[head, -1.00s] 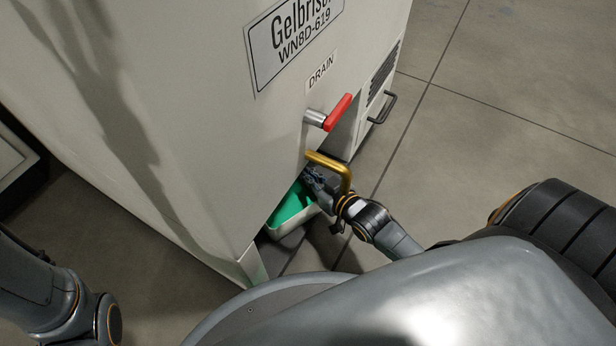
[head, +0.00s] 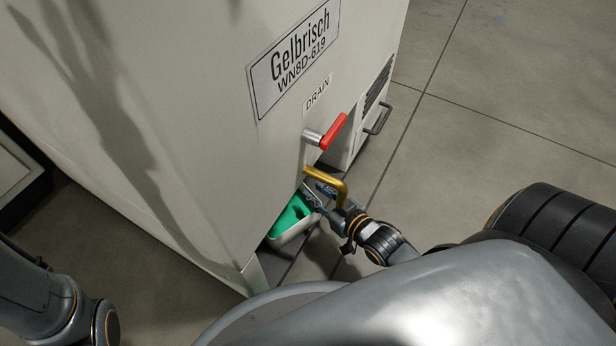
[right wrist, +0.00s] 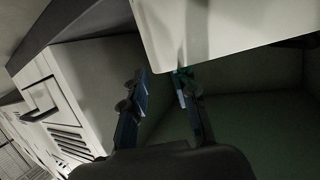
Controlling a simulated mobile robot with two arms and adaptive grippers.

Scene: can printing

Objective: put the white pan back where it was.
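The white pan (head: 293,234) stands low under the machine's edge, below the brass drain pipe, with bright green liquid (head: 289,218) in it. The machine hides its far part. My right gripper (head: 318,196) is at the pan's right end, close under the pipe. In the right wrist view the two fingers of my right gripper (right wrist: 163,92) are spread apart. The pan's pale wall (right wrist: 215,30) shows beyond them at the top, its corner close to the tips. I cannot tell whether they touch it. My left arm shows at the lower left, but its gripper is out of view.
The brass pipe (head: 328,179) juts out just above my right gripper. The red drain handle (head: 334,131) is above it. The machine (head: 200,110) fills the left and middle. A black handle (head: 378,118) sticks out farther back. The floor (head: 480,110) on the right is clear.

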